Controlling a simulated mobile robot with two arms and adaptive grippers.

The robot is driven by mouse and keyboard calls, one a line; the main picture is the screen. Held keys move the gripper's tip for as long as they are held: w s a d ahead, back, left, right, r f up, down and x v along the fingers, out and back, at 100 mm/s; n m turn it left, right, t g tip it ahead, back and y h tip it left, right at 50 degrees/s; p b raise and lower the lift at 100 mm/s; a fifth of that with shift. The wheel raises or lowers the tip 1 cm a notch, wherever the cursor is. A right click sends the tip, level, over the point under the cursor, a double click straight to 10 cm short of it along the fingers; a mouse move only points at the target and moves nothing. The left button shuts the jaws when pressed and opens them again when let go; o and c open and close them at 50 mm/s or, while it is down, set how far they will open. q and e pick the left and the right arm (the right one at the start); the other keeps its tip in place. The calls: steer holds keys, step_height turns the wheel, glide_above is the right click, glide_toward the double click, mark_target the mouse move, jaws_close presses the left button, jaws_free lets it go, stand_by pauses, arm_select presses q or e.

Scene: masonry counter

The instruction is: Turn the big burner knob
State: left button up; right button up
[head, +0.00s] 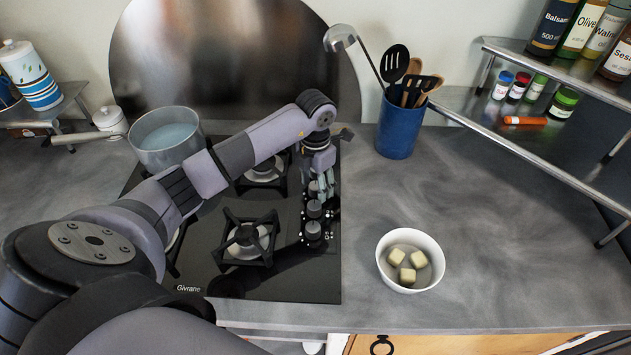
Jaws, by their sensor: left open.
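A black gas cooktop (325,280) is set into the grey counter, with a column of grey knobs along its right side. The front knob (313,230) looks the largest, with another knob (314,209) just behind it. My left gripper (323,192) points down over the rear part of this knob column. It is open, with its fingers close to the rear knobs and partly hiding them. I cannot tell whether it touches a knob. My right gripper is out of view.
A pot of bluish liquid (167,138) stands on the rear left burner. A blue utensil holder (397,127) stands behind right of the cooktop, and a white bowl with pale cubes (410,261) stands to its right. A metal rack (470,105) holds jars. Counter between them is clear.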

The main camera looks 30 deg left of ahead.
arm_select(q)
steer(key=shift+f, duration=0.15)
steer(key=shift+c, duration=0.2)
steer(key=c, duration=1.1)
steer(key=shift+c, duration=0.2)
